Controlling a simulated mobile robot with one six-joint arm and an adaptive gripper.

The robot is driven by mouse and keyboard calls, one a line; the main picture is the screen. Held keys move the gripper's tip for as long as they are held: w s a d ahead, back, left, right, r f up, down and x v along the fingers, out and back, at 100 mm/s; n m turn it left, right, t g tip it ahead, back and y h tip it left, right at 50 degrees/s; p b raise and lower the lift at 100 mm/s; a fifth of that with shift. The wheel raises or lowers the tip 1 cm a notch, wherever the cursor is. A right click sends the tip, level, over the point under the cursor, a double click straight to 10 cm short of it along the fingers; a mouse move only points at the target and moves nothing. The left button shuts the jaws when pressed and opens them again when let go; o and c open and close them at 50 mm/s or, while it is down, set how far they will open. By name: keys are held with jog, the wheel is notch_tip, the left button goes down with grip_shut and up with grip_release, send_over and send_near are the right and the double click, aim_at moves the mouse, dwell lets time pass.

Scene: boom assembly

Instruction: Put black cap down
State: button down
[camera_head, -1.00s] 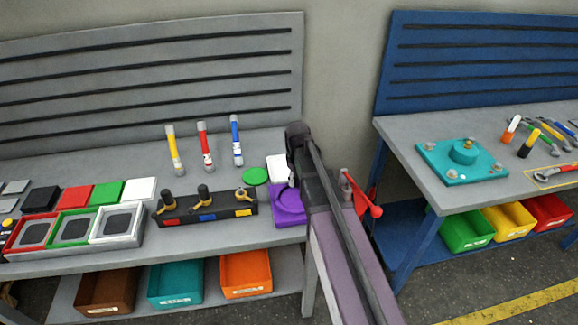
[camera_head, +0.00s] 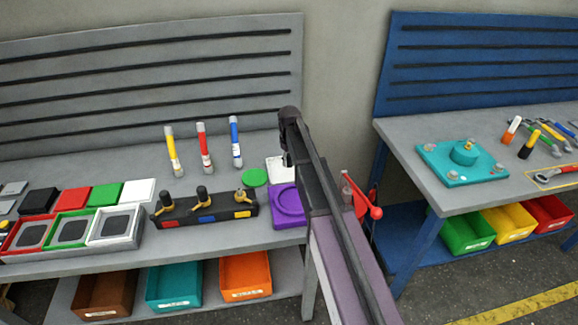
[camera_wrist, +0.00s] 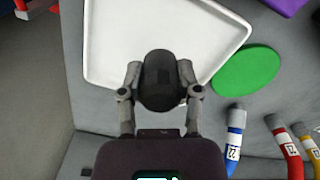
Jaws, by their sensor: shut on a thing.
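My gripper (camera_wrist: 160,88) is shut on the black cap (camera_wrist: 160,70), a dark rounded piece between its two fingers in the wrist view. Behind the cap in that view lies a white tray (camera_wrist: 105,45) with a raised rim, empty where it shows. Whether the cap touches the tray, I cannot tell. In the head view the white tray (camera_head: 277,173) is partly hidden behind my arm, at the right end of the grey bench. My gripper (camera_head: 286,157) is small there, and I cannot make out the cap clearly.
A green disc (camera_wrist: 246,70) lies right beside the tray. A blue-banded tube (camera_wrist: 235,135) and other tubes stand close by.

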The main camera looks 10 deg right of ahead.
aim_at(289, 171)
jog(key=shift+w, duration=0.1)
jog(key=shift+w, duration=0.3)
jog(key=shift+w+f+b, duration=0.3)
jog(key=shift+f+b, duration=0.65)
jog(key=shift+d+f+b, duration=0.1)
jog(key=shift+f+b, duration=0.8)
jog(key=shift+f, duration=0.15)
jog(key=shift+c, duration=1.5)
grip_release()
notch_tip(289, 171, up, 12)
jog(key=p, duration=1.2)
jog(key=shift+r, duration=0.2)
